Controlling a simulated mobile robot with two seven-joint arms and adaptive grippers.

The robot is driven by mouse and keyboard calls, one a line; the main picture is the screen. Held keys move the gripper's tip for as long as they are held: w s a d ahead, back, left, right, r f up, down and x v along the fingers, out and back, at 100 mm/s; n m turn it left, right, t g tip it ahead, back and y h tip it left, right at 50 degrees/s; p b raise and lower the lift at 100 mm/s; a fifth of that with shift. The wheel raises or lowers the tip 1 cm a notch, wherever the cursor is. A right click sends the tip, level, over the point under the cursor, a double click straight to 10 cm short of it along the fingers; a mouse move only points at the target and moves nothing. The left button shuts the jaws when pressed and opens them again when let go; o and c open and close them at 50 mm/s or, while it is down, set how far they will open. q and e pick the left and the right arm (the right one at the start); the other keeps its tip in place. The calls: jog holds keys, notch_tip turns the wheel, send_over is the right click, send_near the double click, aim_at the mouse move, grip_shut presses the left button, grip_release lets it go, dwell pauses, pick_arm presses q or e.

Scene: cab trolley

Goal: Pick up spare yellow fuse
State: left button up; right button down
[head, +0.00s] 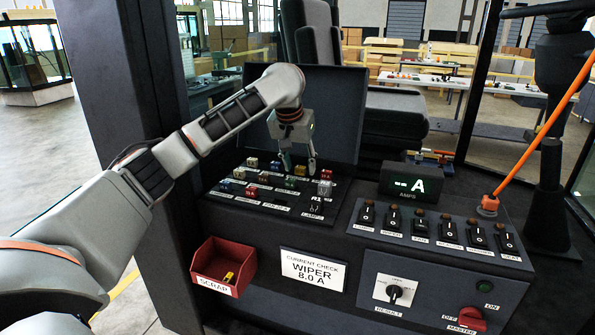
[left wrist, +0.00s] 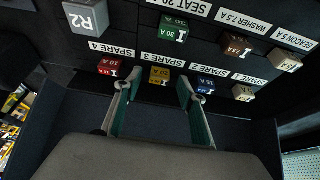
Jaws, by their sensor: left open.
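The spare yellow fuse (left wrist: 160,75) stands in the SPARE 3 place of the panel in the left wrist view. It also shows small in the head view (head: 300,170). My left gripper (left wrist: 158,97) is open, with one finger on each side of the yellow fuse's line; the fingers appear apart from it. In the head view my left gripper (head: 300,166) points down over the back row of the fuse panel (head: 240,205). The fingertips' exact height over the panel is hard to tell. My right gripper is not in view.
A red spare fuse (left wrist: 109,67) and a blue one (left wrist: 206,85) flank the fingers closely. A green fuse (left wrist: 173,30) and a grey relay (left wrist: 86,16) stand in the adjacent row. A red scrap bin (head: 208,262) holds a yellow piece. A dark upright screen (head: 330,110) stands behind.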

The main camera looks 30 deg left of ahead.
aim_at(300, 167)
pick_arm(q)
jog(key=shift+d, duration=0.1)
jog(key=c, duration=0.9)
jog(key=shift+r, duration=0.1)
notch_tip(300, 167, up, 20)
jog(key=shift+f, duration=0.1)
